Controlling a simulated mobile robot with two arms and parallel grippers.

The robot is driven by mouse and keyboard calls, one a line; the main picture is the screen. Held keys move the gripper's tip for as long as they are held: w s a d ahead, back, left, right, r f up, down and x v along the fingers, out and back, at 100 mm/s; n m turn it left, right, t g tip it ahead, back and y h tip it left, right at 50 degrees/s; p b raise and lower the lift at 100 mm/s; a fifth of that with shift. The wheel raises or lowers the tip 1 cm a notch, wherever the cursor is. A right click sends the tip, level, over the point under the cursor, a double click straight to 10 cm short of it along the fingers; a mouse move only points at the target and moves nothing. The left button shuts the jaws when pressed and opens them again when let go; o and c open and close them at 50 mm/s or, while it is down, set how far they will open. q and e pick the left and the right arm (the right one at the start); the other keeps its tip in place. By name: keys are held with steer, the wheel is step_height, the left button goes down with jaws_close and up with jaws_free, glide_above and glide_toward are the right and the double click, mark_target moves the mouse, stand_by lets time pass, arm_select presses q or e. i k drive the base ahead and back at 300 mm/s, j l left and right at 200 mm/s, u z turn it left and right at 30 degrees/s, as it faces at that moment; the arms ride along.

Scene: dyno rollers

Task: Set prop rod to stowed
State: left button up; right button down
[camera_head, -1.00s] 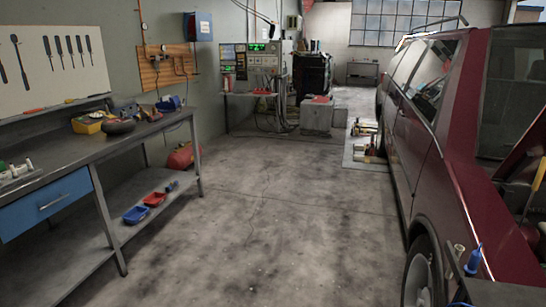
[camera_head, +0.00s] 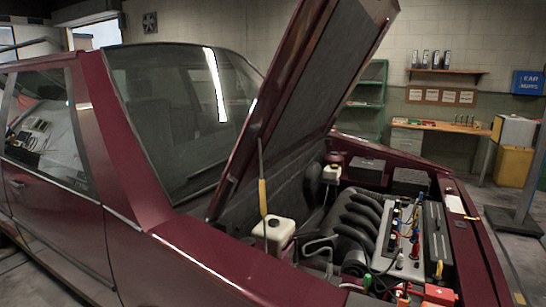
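The prop rod (camera_head: 261,180) is a thin dark rod with a yellow sleeve. It stands nearly upright at the near side of the engine bay, between the fender side and the raised hood (camera_head: 303,95). Its top end meets or lies close to the hood's near edge; its foot is near a white reservoir. The hood of the dark red car is open and tilted up. Neither of my grippers shows in the head view.
The engine bay (camera_head: 365,225) holds a black engine, a white reservoir (camera_head: 273,234), and several tools and cables. The car's fender (camera_head: 215,262) lies between me and the bay. A workbench (camera_head: 440,126), green shelf and yellow bin (camera_head: 513,166) stand behind.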

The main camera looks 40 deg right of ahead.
mark_target(262, 182)
steer(key=i+j+z, duration=0.35)
steer(key=j, duration=0.25)
steer(key=i+j+z, duration=0.4)
steer(key=j, duration=0.3)
